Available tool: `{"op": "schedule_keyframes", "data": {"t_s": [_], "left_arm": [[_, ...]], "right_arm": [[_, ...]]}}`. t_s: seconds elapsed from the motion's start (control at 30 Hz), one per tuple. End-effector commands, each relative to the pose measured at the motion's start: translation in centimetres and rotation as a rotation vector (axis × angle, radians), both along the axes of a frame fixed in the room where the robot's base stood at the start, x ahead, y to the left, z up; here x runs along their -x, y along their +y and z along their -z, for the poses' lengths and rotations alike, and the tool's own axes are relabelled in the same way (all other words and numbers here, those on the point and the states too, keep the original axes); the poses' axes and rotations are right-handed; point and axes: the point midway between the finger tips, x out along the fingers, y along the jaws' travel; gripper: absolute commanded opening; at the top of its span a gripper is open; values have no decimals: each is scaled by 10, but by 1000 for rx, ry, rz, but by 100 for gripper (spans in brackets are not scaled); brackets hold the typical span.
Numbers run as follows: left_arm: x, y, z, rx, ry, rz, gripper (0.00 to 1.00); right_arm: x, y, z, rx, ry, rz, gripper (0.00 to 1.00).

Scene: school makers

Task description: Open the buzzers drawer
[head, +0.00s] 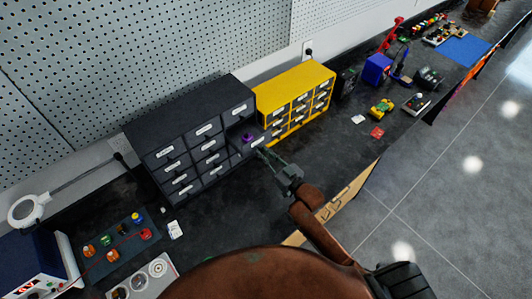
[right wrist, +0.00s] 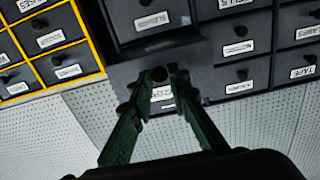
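The dark drawer cabinet (head: 165,128) stands against the pegboard wall, with labelled drawers. One drawer (head: 250,142) at its right side sticks out from the cabinet front, and a purple item (head: 247,137) shows inside. In the right wrist view this drawer (right wrist: 125,75) also stands forward of its neighbours; its label is partly covered by my fingers and I cannot read it in full. My right gripper (head: 265,154) is at the drawer's front. In the right wrist view its green fingertips (right wrist: 162,80) close around the drawer's knob. My left gripper is not in view.
A yellow drawer cabinet (head: 285,92) stands right beside the dark one. A board with coloured buttons (head: 115,240) and a ring lamp (head: 27,209) are at the left. A blue box (head: 377,68) and small toys stand further right. The black worktop before the cabinets is mostly clear.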

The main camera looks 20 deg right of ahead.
Motion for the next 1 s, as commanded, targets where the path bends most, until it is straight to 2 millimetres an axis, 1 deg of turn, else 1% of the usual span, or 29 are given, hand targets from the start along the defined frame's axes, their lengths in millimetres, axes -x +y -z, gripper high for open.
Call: {"op": "schedule_keyframes", "data": {"t_s": [0.03,0.2,0.43,0.57,0.67,1.0], "left_arm": [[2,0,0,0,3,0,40],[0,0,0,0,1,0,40],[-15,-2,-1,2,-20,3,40],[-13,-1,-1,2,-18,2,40],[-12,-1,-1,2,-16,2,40],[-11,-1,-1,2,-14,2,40]], "right_arm": [[0,0,0,0,0,0,21],[1,-1,0,-1,1,2,32],[1,-1,1,-1,1,2,32],[7,-4,2,1,3,3,32],[20,-9,2,2,3,3,32],[84,-35,2,1,4,3,32]]}}
